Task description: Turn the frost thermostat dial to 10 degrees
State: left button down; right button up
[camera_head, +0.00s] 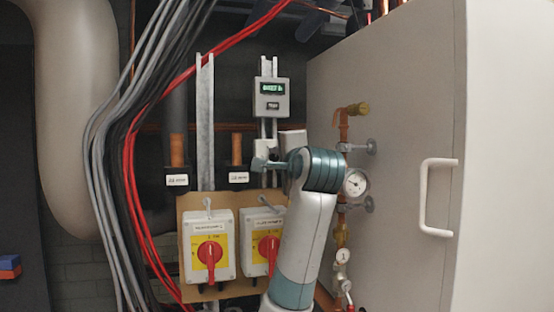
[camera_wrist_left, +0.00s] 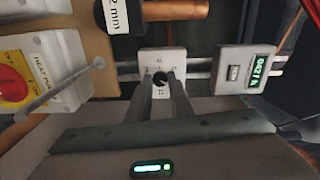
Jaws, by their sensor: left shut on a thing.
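The frost thermostat is a small white square plate (camera_wrist_left: 174,58) with a black round dial (camera_wrist_left: 160,77), seen in the left wrist view. Its scale marks are too small to read, so I cannot tell the setting. My left gripper (camera_wrist_left: 160,86) has its two grey fingers shut on the dial, one on either side. In the head view my left arm reaches up to the rail below the grey meter, and the wrist and gripper there largely hide the thermostat and its dial. My right gripper is in neither view.
A grey meter with a green display (camera_head: 271,97) sits above on the metal rail. Two switch boxes with red handles (camera_head: 209,247) (camera_head: 268,247) are below. Cables (camera_head: 130,130) hang left. A gauge (camera_head: 355,182), copper pipework and a cabinet with a white handle (camera_head: 424,200) stand right.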

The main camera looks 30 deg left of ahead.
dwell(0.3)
pick_arm(q)
jog(key=c, duration=1.6)
grip_release()
jog(key=shift+d, duration=0.1)
jog(key=shift+s+d+f+b, duration=0.1)
jog(key=shift+s+d+b, duration=0.2)
jog(key=shift+d+b, duration=0.1)
jog(key=b+v, duration=0.7)
jog(key=v, duration=0.9)
jog(key=shift+d, duration=0.15)
